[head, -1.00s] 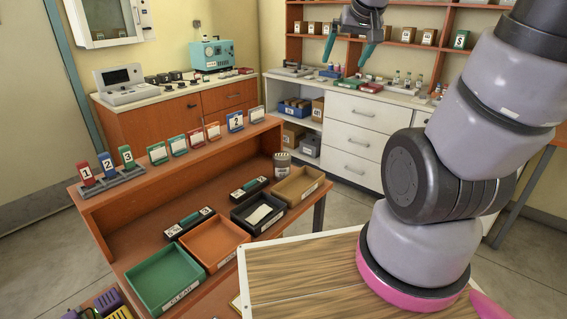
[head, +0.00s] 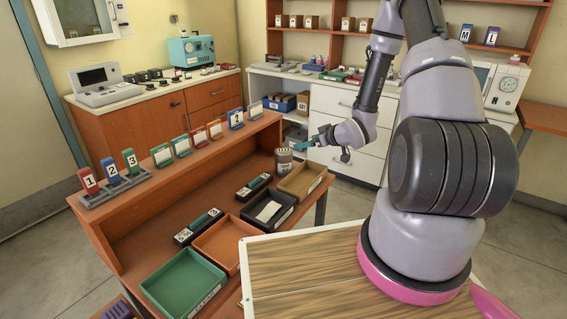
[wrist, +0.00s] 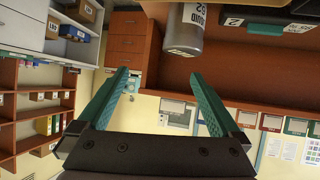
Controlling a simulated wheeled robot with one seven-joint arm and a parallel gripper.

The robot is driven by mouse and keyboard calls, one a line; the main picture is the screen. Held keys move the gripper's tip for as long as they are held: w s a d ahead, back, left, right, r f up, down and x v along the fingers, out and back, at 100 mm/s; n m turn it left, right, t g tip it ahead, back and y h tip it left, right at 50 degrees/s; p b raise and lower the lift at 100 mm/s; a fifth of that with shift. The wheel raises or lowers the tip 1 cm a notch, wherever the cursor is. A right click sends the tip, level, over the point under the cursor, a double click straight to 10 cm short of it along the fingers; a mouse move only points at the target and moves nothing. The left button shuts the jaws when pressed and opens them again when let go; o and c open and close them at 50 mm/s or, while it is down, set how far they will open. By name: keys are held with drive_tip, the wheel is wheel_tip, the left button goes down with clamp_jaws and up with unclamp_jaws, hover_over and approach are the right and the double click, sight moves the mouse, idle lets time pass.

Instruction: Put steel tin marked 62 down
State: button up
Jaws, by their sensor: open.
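The steel tin (head: 284,160) is a small grey cylinder with a pale label. It stands upright on the brown desk's right end, behind the tan tray.
The desk (head: 152,218) holds a tan tray (head: 322,176), a black tray (head: 286,214), an orange tray (head: 205,250) and a green tray (head: 165,300). Numbered tags (head: 110,169) and several card holders line its raised back ledge. A wood-topped surface (head: 300,270) lies in front of me.

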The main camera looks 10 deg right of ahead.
sight(284, 154)
drive_tip(key=shift+t+y, duration=0.3)
drive_tip(key=shift+y, duration=0.5)
drive_tip(key=w+a+f, duration=0.4)
drive_tip(key=a+f, duration=0.1)
drive_tip(key=w+a+f, duration=0.2)
drive_tip(key=a+f, duration=0.1)
drive_tip(key=shift+w, duration=0.2)
drive_tip(key=shift+c, duration=0.3)
clamp_jaws()
drive_tip(key=shift+r, duration=0.1)
